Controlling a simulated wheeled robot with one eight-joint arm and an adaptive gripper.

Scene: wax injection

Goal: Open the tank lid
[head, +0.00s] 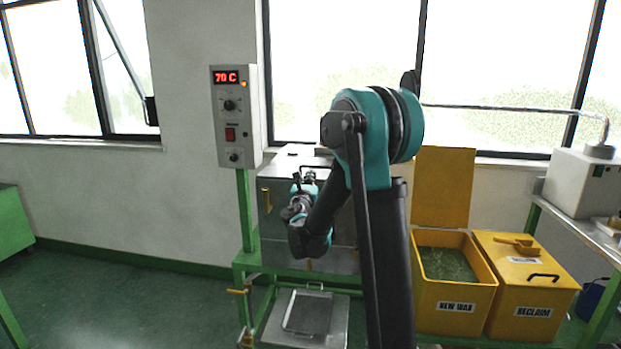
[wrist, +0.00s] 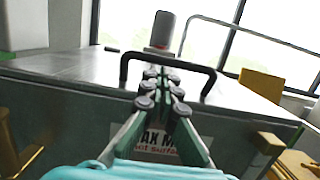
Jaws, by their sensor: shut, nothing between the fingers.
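A black bar handle (wrist: 205,72) stands up near the lid's front edge. My gripper (wrist: 160,73) is shut and empty, its fingertips overlapping the handle in the picture; I cannot tell whether they touch it. In the head view my gripper (head: 309,176) is in front of the tank's top. A partly hidden warning label (wrist: 158,142) is on the tank front.
A control box (head: 230,115) reading 70 C is on a green post left of the tank. A metal tray (head: 306,314) is low in front. An open yellow NEW WAX bin (head: 455,308) and a closed RECLAIM bin (head: 532,311) stand to the right. Floor at left is clear.

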